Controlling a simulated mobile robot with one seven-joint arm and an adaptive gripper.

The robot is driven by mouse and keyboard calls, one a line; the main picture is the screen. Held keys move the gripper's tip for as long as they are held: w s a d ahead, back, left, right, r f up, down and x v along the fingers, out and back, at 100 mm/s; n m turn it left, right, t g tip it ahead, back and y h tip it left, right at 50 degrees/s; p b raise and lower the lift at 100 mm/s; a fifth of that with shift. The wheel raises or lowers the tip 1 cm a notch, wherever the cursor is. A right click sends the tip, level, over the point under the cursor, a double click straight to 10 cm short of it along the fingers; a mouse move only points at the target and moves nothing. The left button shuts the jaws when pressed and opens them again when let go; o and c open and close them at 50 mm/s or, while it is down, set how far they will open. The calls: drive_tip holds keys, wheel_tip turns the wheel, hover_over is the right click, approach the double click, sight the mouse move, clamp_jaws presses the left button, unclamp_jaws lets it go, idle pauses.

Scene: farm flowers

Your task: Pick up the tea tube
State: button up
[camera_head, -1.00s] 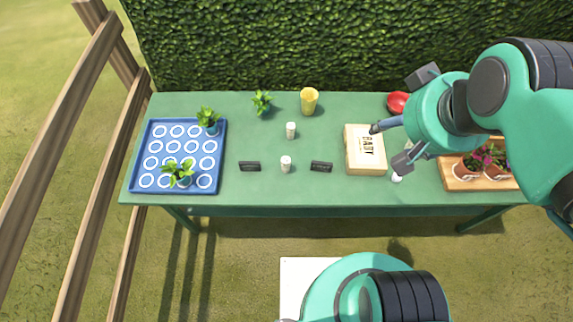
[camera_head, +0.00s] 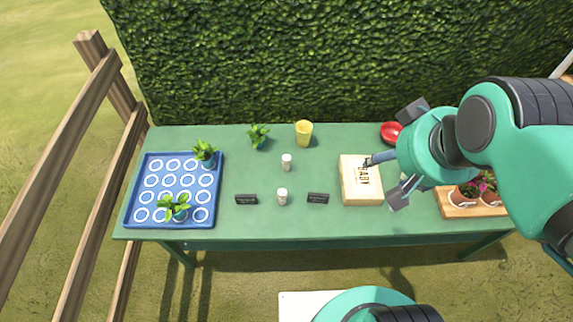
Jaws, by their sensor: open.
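Two small white tubes with pale caps stand upright on the green table, one farther back (camera_head: 286,162) and one nearer the front (camera_head: 282,197). No readable label shows which, if either, is the tea tube. My gripper (camera_head: 404,154) is at the right, over the right edge of a cream box (camera_head: 350,196) with dark lettering. Its two dark fingers are spread wide. A blue rod-like thing with a dark tip (camera_head: 380,158) shows between them over the box; I cannot tell whether it is loose. My arm hides part of the table's right side.
A blue tray (camera_head: 133,205) with white rings and two green plants is on the left. A yellow cup (camera_head: 304,133), a plant (camera_head: 258,136), two dark label stands and a red bowl (camera_head: 390,132) are on the table. Potted flowers stand at right. A hedge (camera_head: 300,60) rises behind.

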drive_tip(key=shift+c, duration=1.2)
